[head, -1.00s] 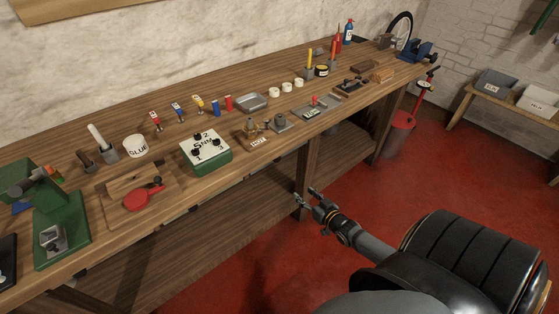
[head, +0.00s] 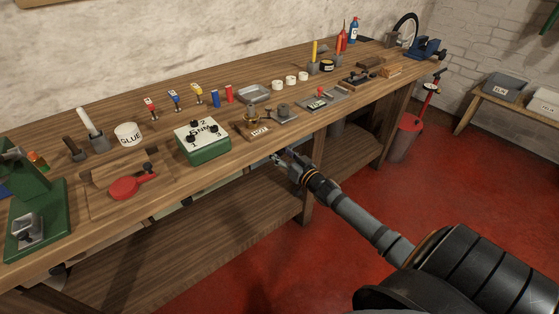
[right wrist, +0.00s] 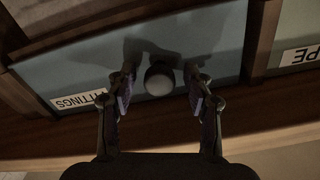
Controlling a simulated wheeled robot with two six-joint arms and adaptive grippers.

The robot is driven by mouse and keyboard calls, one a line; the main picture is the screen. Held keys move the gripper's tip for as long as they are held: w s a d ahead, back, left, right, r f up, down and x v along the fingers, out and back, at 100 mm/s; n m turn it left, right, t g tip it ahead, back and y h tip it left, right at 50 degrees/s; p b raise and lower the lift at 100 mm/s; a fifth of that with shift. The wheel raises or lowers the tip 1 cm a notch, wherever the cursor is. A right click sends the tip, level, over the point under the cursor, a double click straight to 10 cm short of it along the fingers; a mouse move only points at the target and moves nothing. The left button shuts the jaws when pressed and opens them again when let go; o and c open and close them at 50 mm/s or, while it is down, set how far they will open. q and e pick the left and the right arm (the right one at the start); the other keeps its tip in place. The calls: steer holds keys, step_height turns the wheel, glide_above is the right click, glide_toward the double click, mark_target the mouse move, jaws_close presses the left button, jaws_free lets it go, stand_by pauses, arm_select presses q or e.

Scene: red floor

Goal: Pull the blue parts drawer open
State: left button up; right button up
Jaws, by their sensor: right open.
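The blue parts drawer (right wrist: 75,65) fills the middle of the right wrist view, its blue-grey front in shadow. A round knob (right wrist: 159,80) sits on the front. My right gripper (right wrist: 160,84) is open, with one finger on each side of the knob and a visible gap to each. In the head view my right gripper (head: 283,160) is just below the bench's front edge, and the drawer front is hard to make out there. My left gripper is not in view.
A lower shelf (head: 190,250) runs beneath.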

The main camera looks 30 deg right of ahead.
steer(key=shift+w+r, duration=0.1)
steer(key=shift+w, duration=0.15)
jaws_close()
stand_by(0.3)
